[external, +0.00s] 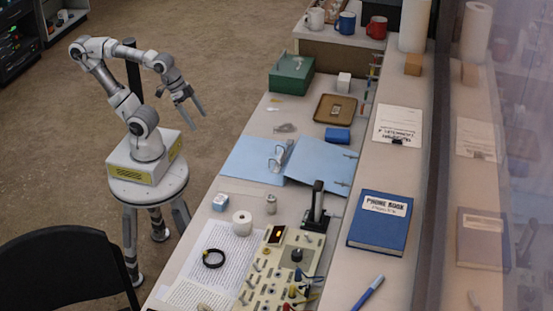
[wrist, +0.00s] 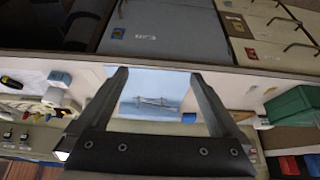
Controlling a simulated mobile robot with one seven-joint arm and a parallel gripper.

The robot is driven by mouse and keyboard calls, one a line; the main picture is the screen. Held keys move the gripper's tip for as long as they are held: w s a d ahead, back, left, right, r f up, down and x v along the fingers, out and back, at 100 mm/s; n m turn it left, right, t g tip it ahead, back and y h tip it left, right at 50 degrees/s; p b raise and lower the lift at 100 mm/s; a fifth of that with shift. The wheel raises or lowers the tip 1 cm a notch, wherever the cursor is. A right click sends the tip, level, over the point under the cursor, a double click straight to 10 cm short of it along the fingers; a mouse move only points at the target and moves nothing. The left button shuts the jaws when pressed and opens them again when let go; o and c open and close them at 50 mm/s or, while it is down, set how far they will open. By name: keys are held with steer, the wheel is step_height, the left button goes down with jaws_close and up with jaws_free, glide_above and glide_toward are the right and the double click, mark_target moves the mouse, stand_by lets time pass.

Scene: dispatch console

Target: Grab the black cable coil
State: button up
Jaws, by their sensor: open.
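The black cable coil (external: 213,258) is a small dark ring with a yellowish bit at its upper left. It lies on printed paper sheets (external: 232,246) on the near part of the long desk in the external view. My gripper (external: 190,108) is open and empty, raised over the floor side of the desk, well apart from the coil. In the wrist view the open fingers (wrist: 158,76) frame the open blue binder (wrist: 165,86). A dark and yellow item (wrist: 11,82) shows at the left edge there; I cannot tell if it is the coil.
A white tape roll (external: 242,223) and a switch panel (external: 281,268) stand close to the coil. The blue binder (external: 252,160), a green box (external: 291,74) and a brown tray (external: 335,107) lie farther along the desk. A black chair (external: 62,272) stands at the front left.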

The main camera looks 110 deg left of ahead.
steer(key=w+r+m+y+p, duration=0.3)
steer(key=w+m+y+p, duration=0.15)
steer(key=w+m, duration=0.5)
steer(key=w+d+f+m+t+p, duration=0.1)
steer(key=w+d+m+t+p, duration=0.15)
steer(key=w+d+m, duration=0.6)
steer(key=s+d+f+m+t+h+p, duration=0.1)
steer(key=d+f+m+t+h+p, duration=0.15)
steer(key=d+m, duration=1.3)
steer(key=s+d+f+m+t+h+p, duration=0.1)
steer(key=s+d+f+m+h, duration=0.2)
steer(key=d, duration=0.8)
steer(key=s+d+f+m+t+h+p, duration=0.1)
steer(key=s+d+m+t+h, duration=0.1)
steer(key=s+d, duration=0.65)
steer(key=b, duration=0.2)
glide_toward(221, 262)
steer(key=shift+g, duration=0.3)
steer(key=shift+a+f+b+x, duration=0.15)
steer(key=shift+b+x, duration=0.15)
steer(key=shift+x, duration=0.65)
steer(key=shift+a+f+b+x, duration=0.1)
steer(key=shift+b+x, duration=0.25)
steer(key=shift+x, duration=0.65)
steer(key=shift+a+f+b+x, duration=0.15)
steer(key=shift+b+x, duration=0.15)
steer(key=shift+x, duration=0.65)
steer(key=shift+r, duration=0.1)
